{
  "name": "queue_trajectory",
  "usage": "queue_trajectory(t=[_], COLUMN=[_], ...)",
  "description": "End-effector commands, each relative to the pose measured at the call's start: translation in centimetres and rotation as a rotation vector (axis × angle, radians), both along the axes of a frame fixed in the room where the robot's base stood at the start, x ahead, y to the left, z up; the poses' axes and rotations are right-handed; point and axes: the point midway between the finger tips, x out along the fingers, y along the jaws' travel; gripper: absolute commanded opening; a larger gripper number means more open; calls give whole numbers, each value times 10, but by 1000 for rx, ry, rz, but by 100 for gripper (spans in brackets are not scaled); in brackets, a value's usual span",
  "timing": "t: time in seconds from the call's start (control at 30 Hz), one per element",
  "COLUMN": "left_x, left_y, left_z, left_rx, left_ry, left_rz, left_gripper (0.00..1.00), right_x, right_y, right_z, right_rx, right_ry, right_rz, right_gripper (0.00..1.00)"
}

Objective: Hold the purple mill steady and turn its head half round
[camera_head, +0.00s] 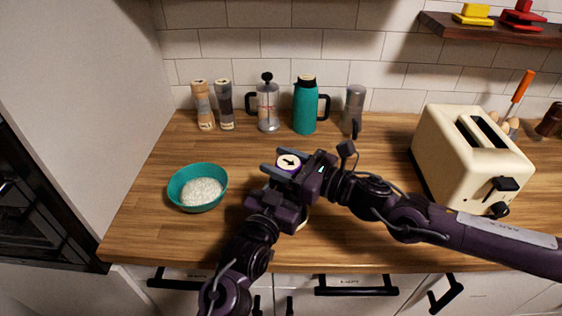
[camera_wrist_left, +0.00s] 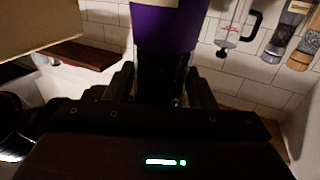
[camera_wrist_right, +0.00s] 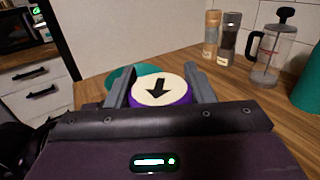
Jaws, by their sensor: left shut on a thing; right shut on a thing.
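The purple mill stands on the counter in the middle of the head view, mostly hidden by my grippers. Its head (camera_head: 288,162) shows a pale top with a black arrow, which points right in the head view. My right gripper (camera_head: 279,164) is shut on the head, one finger on each side. In the right wrist view the mill head (camera_wrist_right: 160,91) sits between the fingers, its purple rim showing. My left gripper (camera_wrist_left: 163,85) is shut on the mill's body below; the left wrist view shows the purple part (camera_wrist_left: 165,28) above a dark, clear-looking section between the fingers.
A teal bowl (camera_head: 178,192) of white grains stands to the left. Two mills (camera_head: 203,108), a French press (camera_head: 268,108), a teal jug (camera_head: 305,112) and a grey mill (camera_head: 354,105) line the wall. A cream toaster (camera_head: 455,165) stands right.

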Motion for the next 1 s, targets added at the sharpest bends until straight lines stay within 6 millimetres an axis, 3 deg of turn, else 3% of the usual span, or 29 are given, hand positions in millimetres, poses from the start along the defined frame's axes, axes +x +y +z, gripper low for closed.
queue_trajectory(t=[0.53,0.57,0.7,1.0], left_x=[-1,-1,-1,0], left_y=[-3,-3,-2,-1], left_z=[0,0,0,0], left_rx=[3,3,2,1], left_ry=[-1,-1,-1,0], left_rz=[-7,-7,-6,-2], left_gripper=[13,13,13,13], right_x=[2,2,1,0], right_y=[-1,-1,-1,-2], right_z=[1,1,1,0], right_rx=[0,0,0,-1], right_ry=[-1,-1,-1,1], right_rz=[-28,-28,-27,-26], right_gripper=[26,51,69,70])
